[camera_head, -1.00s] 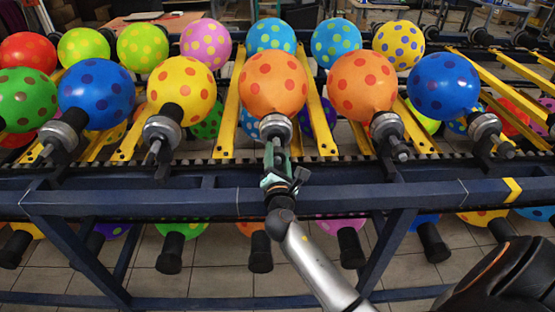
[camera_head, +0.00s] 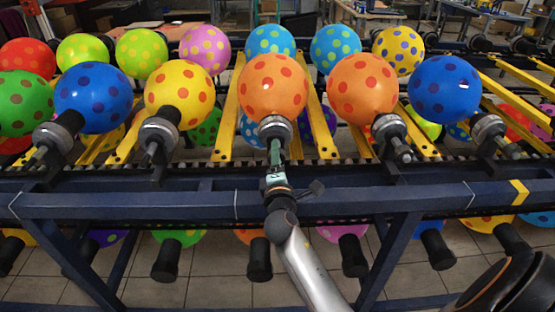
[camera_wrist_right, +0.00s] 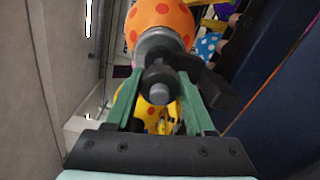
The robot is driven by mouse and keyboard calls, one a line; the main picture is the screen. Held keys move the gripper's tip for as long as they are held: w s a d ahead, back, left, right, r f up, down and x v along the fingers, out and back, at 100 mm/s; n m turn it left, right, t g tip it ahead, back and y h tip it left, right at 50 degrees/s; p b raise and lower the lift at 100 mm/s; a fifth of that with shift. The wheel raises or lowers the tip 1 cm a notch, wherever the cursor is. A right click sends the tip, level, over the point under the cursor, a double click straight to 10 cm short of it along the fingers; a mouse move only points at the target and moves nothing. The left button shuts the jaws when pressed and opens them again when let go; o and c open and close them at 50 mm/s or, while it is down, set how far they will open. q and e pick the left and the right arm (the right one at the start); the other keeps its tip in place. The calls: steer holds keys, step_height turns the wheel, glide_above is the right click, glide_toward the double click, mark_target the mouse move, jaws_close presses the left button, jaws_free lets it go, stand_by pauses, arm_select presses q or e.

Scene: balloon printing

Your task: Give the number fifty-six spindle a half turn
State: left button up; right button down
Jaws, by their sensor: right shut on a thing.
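An orange balloon with red dots (camera_head: 273,86) sits on a metal and black spindle (camera_head: 275,129) at the middle of the near row. My right gripper (camera_head: 275,160) reaches up to this spindle from below. In the right wrist view, the green fingers of my right gripper (camera_wrist_right: 158,92) are on both sides of the spindle's black end (camera_wrist_right: 160,84), and the gripper is shut on it. The orange balloon (camera_wrist_right: 160,22) shows beyond it. I cannot read a number on any spindle. My left gripper is not in view.
Spindles with a yellow balloon (camera_head: 180,88) and another orange balloon (camera_head: 362,87) stand close on either side. A dark blue frame beam (camera_head: 150,205) runs across in front, below the spindles. More balloons hang underneath. Yellow bars (camera_head: 233,110) lie between the rows.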

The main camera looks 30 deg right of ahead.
stand_by(0.4)
steer(key=c, duration=0.7)
jaws_free()
steer(key=o, duration=0.4)
steer(key=shift+o, duration=0.2)
steer(key=shift+s, duration=0.1)
